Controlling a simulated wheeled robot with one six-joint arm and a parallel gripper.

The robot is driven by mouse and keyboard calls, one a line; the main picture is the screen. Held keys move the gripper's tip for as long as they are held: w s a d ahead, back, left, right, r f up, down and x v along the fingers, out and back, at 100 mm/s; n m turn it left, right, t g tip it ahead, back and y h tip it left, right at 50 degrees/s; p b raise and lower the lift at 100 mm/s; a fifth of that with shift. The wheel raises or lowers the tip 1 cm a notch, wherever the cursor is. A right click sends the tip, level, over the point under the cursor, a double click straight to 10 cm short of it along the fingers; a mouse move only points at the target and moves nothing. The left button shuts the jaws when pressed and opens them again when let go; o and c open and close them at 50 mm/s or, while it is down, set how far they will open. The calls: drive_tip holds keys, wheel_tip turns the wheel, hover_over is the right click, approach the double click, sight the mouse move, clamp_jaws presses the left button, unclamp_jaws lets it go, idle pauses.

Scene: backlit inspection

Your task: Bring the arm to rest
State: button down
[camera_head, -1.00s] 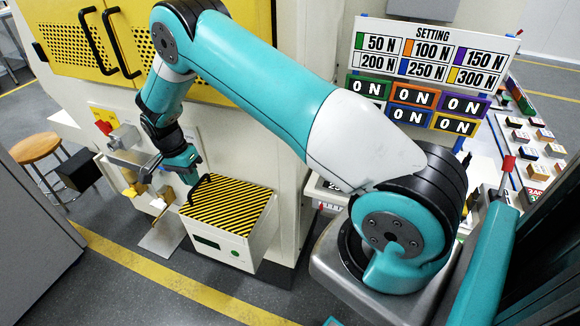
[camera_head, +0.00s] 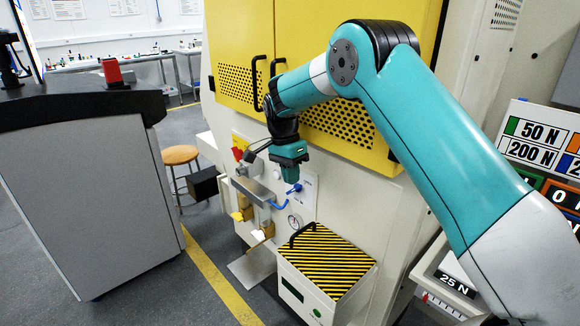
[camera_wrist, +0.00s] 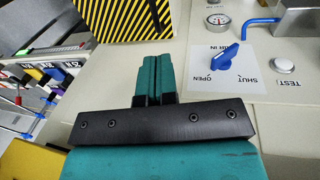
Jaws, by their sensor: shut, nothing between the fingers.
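My gripper (camera_wrist: 155,75) shows in the wrist view with its two teal fingers together and nothing between them. In the head view my gripper (camera_head: 289,160) hangs at the end of the teal arm, in front of the cream machine face. It is above and left of the striped box (camera_head: 325,258) and close to the blue valve handle (camera_head: 294,188). In the wrist view the blue valve handle (camera_wrist: 223,60) sits on a white plate marked AIR IN, OPEN and SHUT, to the right of the fingers.
Yellow doors (camera_head: 238,60) with black handles stand behind the arm. A metal fixture (camera_head: 252,190) juts out left of the gripper. A grey cabinet (camera_head: 90,190) and a wooden stool (camera_head: 180,157) are at the left. Setting boards (camera_head: 545,150) stand at the right.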

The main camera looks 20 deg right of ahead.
drive_tip(key=s+a+r+n+t, duration=0.1)
drive_tip(key=s+a+r+n, duration=0.3)
drive_tip(key=s+r+n, duration=0.45)
drive_tip(key=s+a+r+n+y, duration=0.1)
drive_tip(key=s+n, duration=0.3)
drive_tip(key=s, duration=0.5)
drive_tip(key=s+a+r+n+y, duration=0.2)
drive_tip(key=s+a+n, duration=0.1)
drive_tip(key=s, duration=0.6)
drive_tip(key=s+a+r+n+t+y, duration=0.1)
drive_tip(key=s+a+n+y, duration=0.1)
drive_tip(key=s+n, duration=0.3)
drive_tip(key=s, duration=0.4)
drive_tip(key=shift+s+a+r+n, duration=0.2)
drive_tip(key=shift+s+a+n, duration=0.15)
drive_tip(key=shift+s, duration=0.05)
